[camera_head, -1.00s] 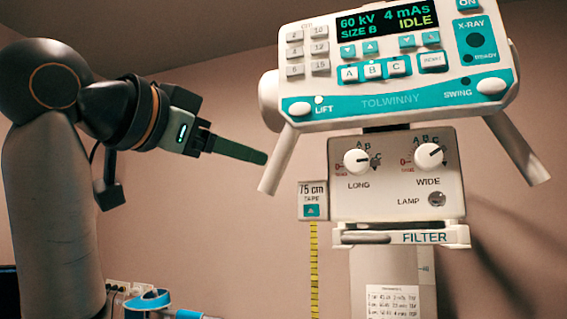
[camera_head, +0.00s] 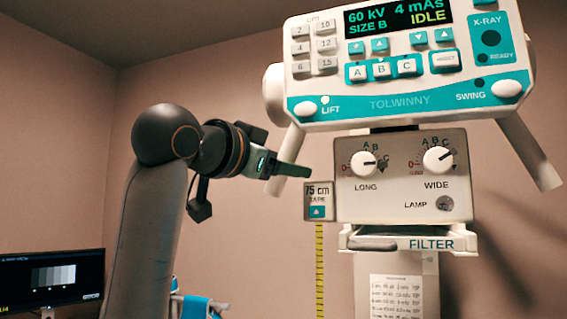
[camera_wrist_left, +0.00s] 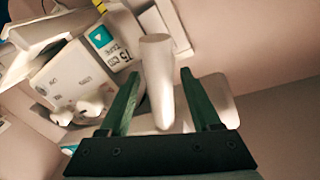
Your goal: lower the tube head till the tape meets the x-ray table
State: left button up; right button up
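The white tube head (camera_head: 400,175) hangs upright, with a teal-trimmed control panel (camera_head: 400,85) reading "60 kV 4 mAs SIZE B IDLE". Two angled white handles stick out below the panel, the left handle (camera_head: 284,158) and the right handle (camera_head: 525,155). A tape box (camera_head: 318,200) marked "75 cm TAPE" sits at the left of the head. The yellow tape (camera_head: 319,270) hangs from it past the bottom edge. My left gripper (camera_head: 294,169) is at the left handle. In the left wrist view its fingers (camera_wrist_left: 160,76) are open on both sides of a white handle (camera_wrist_left: 156,60), with gaps showing. The x-ray table and my right gripper are not in view.
A monitor (camera_head: 52,280) stands at the lower left. Blue and white items (camera_head: 195,305) are low behind my left arm. A white filter tray (camera_head: 410,242) and a column with a printed label (camera_head: 396,295) are below the collimator knobs. The wall behind is bare.

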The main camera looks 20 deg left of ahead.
pick_arm(q)
grip_shut()
dwell(1.2)
